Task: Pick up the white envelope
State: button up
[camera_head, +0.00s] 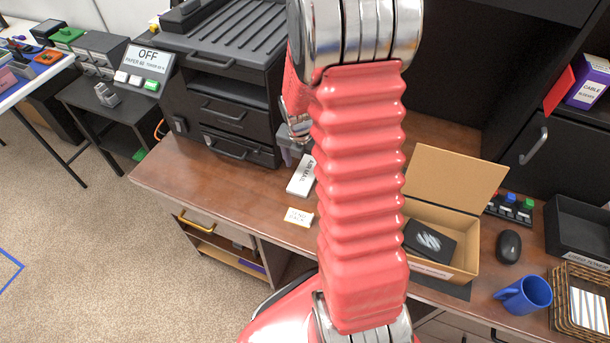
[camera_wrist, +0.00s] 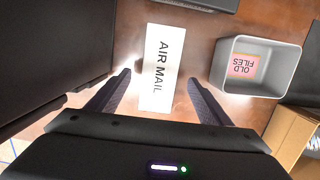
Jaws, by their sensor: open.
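The white envelope (camera_wrist: 161,88), printed "AIR MAIL", lies flat on the brown desk in the wrist view. In the head view the envelope (camera_head: 301,177) lies on the desk just left of my red arm, which may hide part of it. My gripper (camera_wrist: 157,82) is open in the wrist view, with one dark finger on each side of the envelope. The fingers do not touch it, and their height above the desk is hard to judge. In the head view my arm mostly hides the gripper.
A grey bin (camera_wrist: 250,68) with an "OLD FILES" label stands right of the envelope in the wrist view. A black printer-like machine (camera_head: 226,110) stands behind left. An open cardboard box (camera_head: 463,243), a mouse (camera_head: 509,247) and a blue mug (camera_head: 523,295) are at right.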

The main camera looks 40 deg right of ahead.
aim_at(306, 173)
jog(key=shift+w+d+f, duration=0.1)
jog(key=shift+d+f, duration=0.05)
jog(key=shift+f, duration=0.7)
jog(key=shift+d+f, duration=0.15)
jog(key=shift+f, duration=0.7)
jog(key=shift+c, duration=0.2)
jog(key=c, duration=1.1)
